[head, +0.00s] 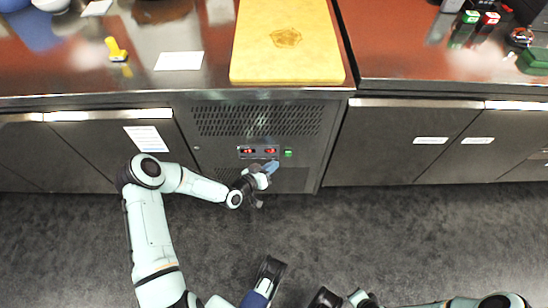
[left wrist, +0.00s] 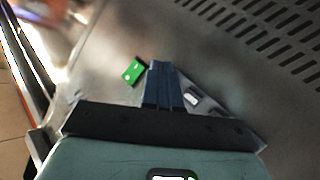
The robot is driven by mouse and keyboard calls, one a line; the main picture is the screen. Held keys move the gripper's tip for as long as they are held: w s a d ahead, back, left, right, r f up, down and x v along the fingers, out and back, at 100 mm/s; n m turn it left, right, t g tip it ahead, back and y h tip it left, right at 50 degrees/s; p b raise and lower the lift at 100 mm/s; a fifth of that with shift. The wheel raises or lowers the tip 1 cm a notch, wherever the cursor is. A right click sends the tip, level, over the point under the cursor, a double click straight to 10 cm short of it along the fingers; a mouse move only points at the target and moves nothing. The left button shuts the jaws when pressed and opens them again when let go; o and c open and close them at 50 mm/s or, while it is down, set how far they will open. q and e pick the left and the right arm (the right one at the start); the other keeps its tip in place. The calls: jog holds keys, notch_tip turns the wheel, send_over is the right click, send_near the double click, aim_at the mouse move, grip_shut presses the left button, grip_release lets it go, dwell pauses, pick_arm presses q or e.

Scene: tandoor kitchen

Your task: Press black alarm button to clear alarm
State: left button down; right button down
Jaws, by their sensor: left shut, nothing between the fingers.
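The control panel (head: 258,153) is on the front of the vented steel cabinet under the counter. It has two red lit displays (head: 247,152) and a green switch (head: 288,153) at its right. My left gripper (head: 271,166) is shut and empty, its blue fingertips at the panel's lower right part. In the left wrist view the shut fingers (left wrist: 162,85) point at the cabinet face, between the green switch (left wrist: 132,71) and the rest of the panel (left wrist: 208,108). The black alarm button cannot be made out; the fingers cover part of the panel. Contact cannot be told.
Vent slots (head: 258,119) lie above the panel. Cabinet doors (head: 400,140) stand on both sides. On the counter are a yellow cutting board (head: 287,45), a white card (head: 179,61) and a yellow tool (head: 116,49). My right arm shows at the bottom edge, its fingers not discernible. The floor is clear.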

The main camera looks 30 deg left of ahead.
pick_arm(q)
jog(key=shift+s+d, duration=0.2)
jog(key=shift+s, duration=0.1)
jog(key=s+d, duration=0.1)
jog(key=s+p, duration=0.1)
jog(key=s, duration=0.1)
jog(key=s+d+p, duration=0.1)
jog(key=shift+s+d, duration=0.15)
jog(key=shift+d, duration=0.15)
dwell(0.8)
